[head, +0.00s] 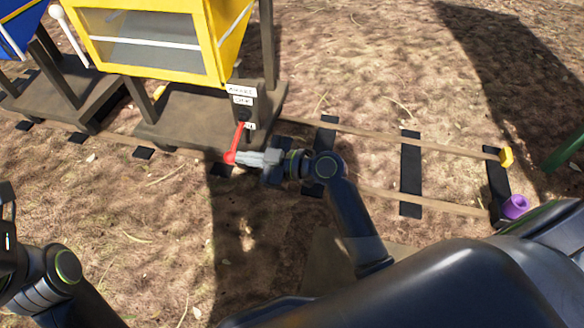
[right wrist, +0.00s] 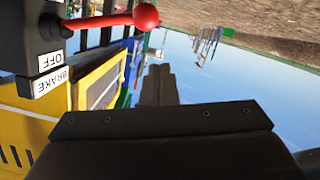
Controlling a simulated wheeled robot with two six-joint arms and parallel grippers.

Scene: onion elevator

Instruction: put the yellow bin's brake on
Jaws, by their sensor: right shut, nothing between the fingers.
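The yellow bin (head: 150,45) sits on a brown wheeled cart on the rails. Its brake post carries a BRAKE label (head: 242,90), an OFF label (head: 243,101) and a lower label too small to read. The red brake lever (head: 238,138) slants down toward me and ends in a red ball. In the right wrist view the lever (right wrist: 100,21) and its ball (right wrist: 146,17) show upside down. My right gripper (head: 238,158) is shut and empty, beside the ball; I cannot tell if they touch. My left gripper (head: 6,235) is partly cut off at the left edge.
A blue bin (head: 18,28) on another cart stands at the far left, with a white-knobbed lever (head: 62,20) between the bins. The rail (head: 400,141) runs right to a yellow end stop (head: 506,158). A purple cup-like object (head: 515,207) lies near it.

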